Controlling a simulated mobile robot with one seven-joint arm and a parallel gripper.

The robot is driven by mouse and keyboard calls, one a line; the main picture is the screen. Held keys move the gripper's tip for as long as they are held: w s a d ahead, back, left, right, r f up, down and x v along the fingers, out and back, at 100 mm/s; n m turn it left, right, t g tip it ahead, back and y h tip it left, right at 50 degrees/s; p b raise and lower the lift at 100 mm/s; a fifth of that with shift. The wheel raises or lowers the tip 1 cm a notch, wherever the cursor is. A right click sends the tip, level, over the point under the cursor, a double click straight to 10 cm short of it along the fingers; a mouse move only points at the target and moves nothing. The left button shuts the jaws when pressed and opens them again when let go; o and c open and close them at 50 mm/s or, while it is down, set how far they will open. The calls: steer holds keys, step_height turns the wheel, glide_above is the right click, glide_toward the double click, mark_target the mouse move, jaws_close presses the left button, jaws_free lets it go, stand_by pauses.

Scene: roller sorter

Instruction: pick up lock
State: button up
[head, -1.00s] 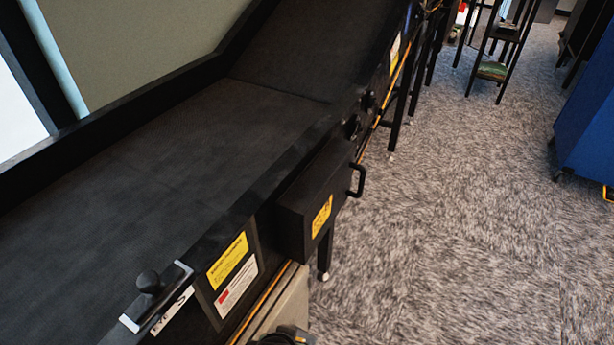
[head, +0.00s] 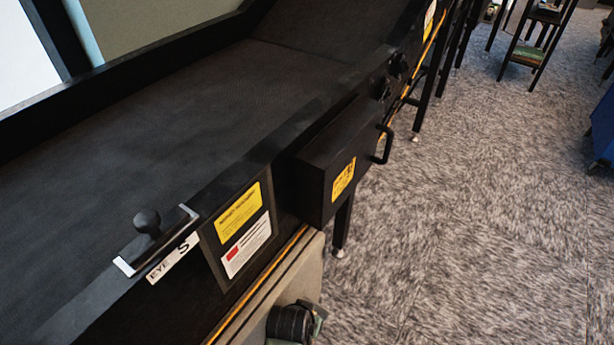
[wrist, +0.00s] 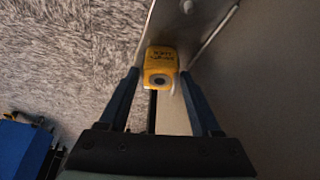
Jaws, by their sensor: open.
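The lock (wrist: 160,66) looks like a small yellow block with dark lettering and a round dark spot on its end. In the wrist view it is at the upper middle, beside a grey metal panel (wrist: 240,85). My gripper (wrist: 161,76) is open, with one blue finger on each side of the lock near the tips. I cannot tell whether either finger touches it. How the lock is attached is hidden. I cannot make out the lock or my fingers in the head view.
A black conveyor (head: 150,150) fills the left of the head view, with a knob (head: 147,222) on its edge. A black box (head: 330,165) with a handle (head: 386,145) juts from its side. A shelf stand (head: 535,50) is farther back.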

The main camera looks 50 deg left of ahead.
steer(key=shift+x, duration=0.95)
steer(key=shift+c, duration=0.2)
jaws_close()
steer(key=shift+r, duration=0.2)
step_height(320, 180, up, 32)
steer(key=p, duration=1.7)
steer(key=shift+p, duration=0.3)
steer(key=shift+r, duration=0.1)
